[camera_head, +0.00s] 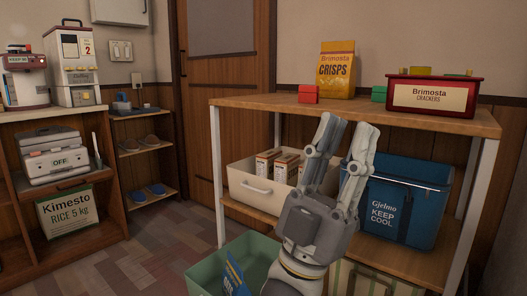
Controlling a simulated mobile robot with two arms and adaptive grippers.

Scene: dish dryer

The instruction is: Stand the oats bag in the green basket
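The green basket (207,272) is at the bottom centre, low in front of the shelf, and is cut off by the lower edge of the view. A blue bag (235,277) with pale lettering, which looks like the oats bag, is inside it. The bag leans somewhat, and its lower part is hidden. My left gripper (346,130) is above and to the right of the basket, in front of the wooden shelf. Its two fingers point up and are spread apart with nothing between them. My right gripper is out of view.
The wooden shelf (260,103) carries a yellow crisps bag (336,70) and a red crackers box (433,96) on top. Below are a white bin (250,196) with cartons and a blue cooler (405,208). Floor (160,250) is clear at the left.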

